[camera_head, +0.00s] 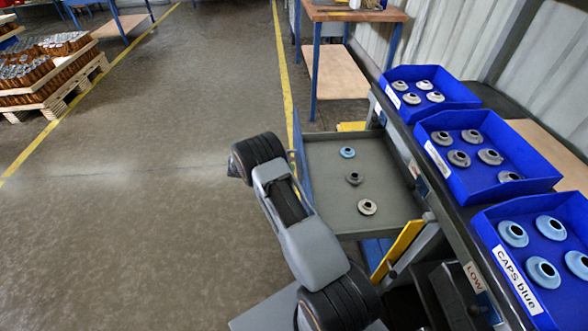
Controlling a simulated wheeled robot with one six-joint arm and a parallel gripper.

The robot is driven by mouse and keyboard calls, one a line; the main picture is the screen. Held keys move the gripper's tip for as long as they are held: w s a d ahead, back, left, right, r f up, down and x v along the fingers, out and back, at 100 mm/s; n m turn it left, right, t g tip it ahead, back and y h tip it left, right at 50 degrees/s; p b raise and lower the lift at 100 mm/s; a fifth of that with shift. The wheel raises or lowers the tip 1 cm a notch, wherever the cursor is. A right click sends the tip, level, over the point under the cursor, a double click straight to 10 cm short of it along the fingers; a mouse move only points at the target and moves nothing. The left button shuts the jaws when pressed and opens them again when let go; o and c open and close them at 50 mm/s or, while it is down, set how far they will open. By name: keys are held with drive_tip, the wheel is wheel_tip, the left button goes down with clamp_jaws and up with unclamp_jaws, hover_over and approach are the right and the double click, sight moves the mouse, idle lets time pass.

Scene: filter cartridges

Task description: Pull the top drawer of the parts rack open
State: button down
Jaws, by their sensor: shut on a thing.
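The parts rack (443,232) stands at the right, with blue bins along its top. A grey drawer (330,150) sticks out from it to the left, open, with its inside in plain view. Its blue front panel (302,172) is at the left end, partly covered by my arm. A blue cap (347,152), a dark grey cap (354,178) and a light grey cap (367,207) lie apart in a row in the drawer. My arm reaches up from the bottom and passes left of the drawer front. My gripper and the drawer's handle are hidden behind the arm.
Blue bins (455,98) of caps line the rack; the nearest is labelled "CAPS blue". A workbench (352,14) stands behind. A pallet of parts (57,92) is at the far left. The floor left of my arm is clear.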

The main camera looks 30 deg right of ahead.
drive_tip(key=shift+a, duration=0.1)
drive_tip(key=c, duration=1.1)
unclamp_jaws()
drive_tip(key=shift+c, duration=0.2)
drive_tip(key=shift+w, duration=0.1)
drive_tip(key=v, duration=1.3)
drive_tip(key=shift+a, duration=0.4)
drive_tip(key=shift+w, duration=0.15)
